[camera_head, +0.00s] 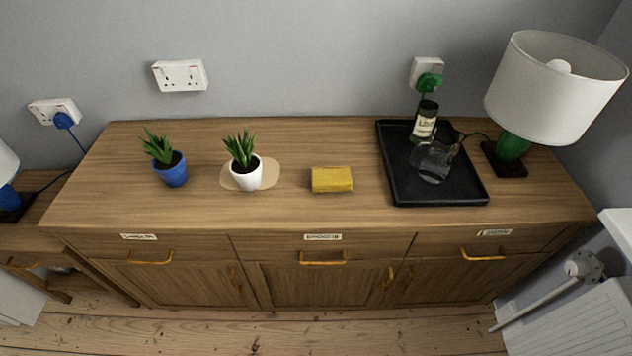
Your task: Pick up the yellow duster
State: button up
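The yellow duster (332,180) is a small folded block lying flat on top of the wooden sideboard (300,211), near the middle. It lies between the white plant pot on its left and the black tray on its right, touching neither. Its top and front face are in plain view and nothing covers it. My gripper and arm are not in the head camera view.
A white potted plant (246,175) on a pale mat and a blue potted plant (171,170) stand left. The black tray (440,196) holds a bottle (424,122) and glass jug (436,162). A lamp (550,90) stands right. The sideboard's front strip is clear.

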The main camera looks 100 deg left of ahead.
aim_at(333, 179)
jog(key=u, duration=1.95)
jog(key=j+u, duration=0.25)
jog(key=u, duration=0.15)
jog(key=j+u, duration=0.25)
jog(key=u, duration=0.2)
jog(key=i+j+u, duration=0.15)
jog(key=u, duration=0.25)
jog(key=k+l, duration=0.25)
jog(key=l, duration=0.2)
jog(key=i+j+z, duration=0.1)
jog(key=j+z, duration=0.15)
jog(key=i+j+z, duration=0.2)
jog(key=k+z, duration=0.1)
jog(key=z, duration=1.5)
jog(key=l+u, duration=0.3)
jog(key=i+l+u, duration=0.1)
jog(key=l+u, duration=0.2)
jog(key=j+u, duration=0.2)
jog(key=u, duration=0.3)
jog(key=j+u, duration=0.25)
jog(key=u, duration=0.2)
jog(key=j+u, duration=0.2)
jog(key=u, duration=0.3)
jog(key=i+l, duration=0.05)
